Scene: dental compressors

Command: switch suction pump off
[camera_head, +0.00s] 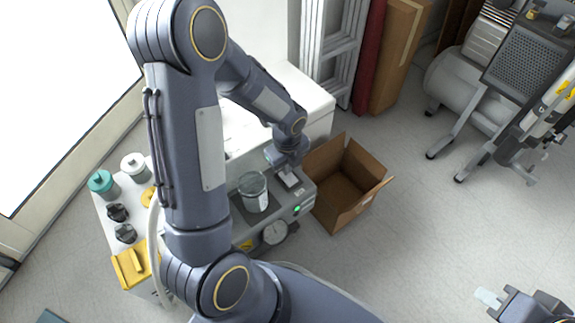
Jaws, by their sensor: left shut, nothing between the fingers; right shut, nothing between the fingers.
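The suction pump (305,189) is a grey box on the cart at the middle left, carrying a clear jar (254,192) and a round dial gauge (274,233) on its front. A small green light (297,209) glows on its front. My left gripper (290,180) is shut and empty, pointing down over the pump's right end, just right of the jar. I cannot tell whether it touches the pump, and no switch is clearly visible there. My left arm hides the pump's left part. My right gripper (488,298) is shut and empty at the lower right, far from the pump.
An open cardboard box (343,185) stands on the floor right of the pump. Teal-lidded (102,183) and white-lidded jars (134,164), dark knobs and a yellow item (130,266) sit on the cart's left. A compressor (465,80) stands at upper right. The right-centre floor is clear.

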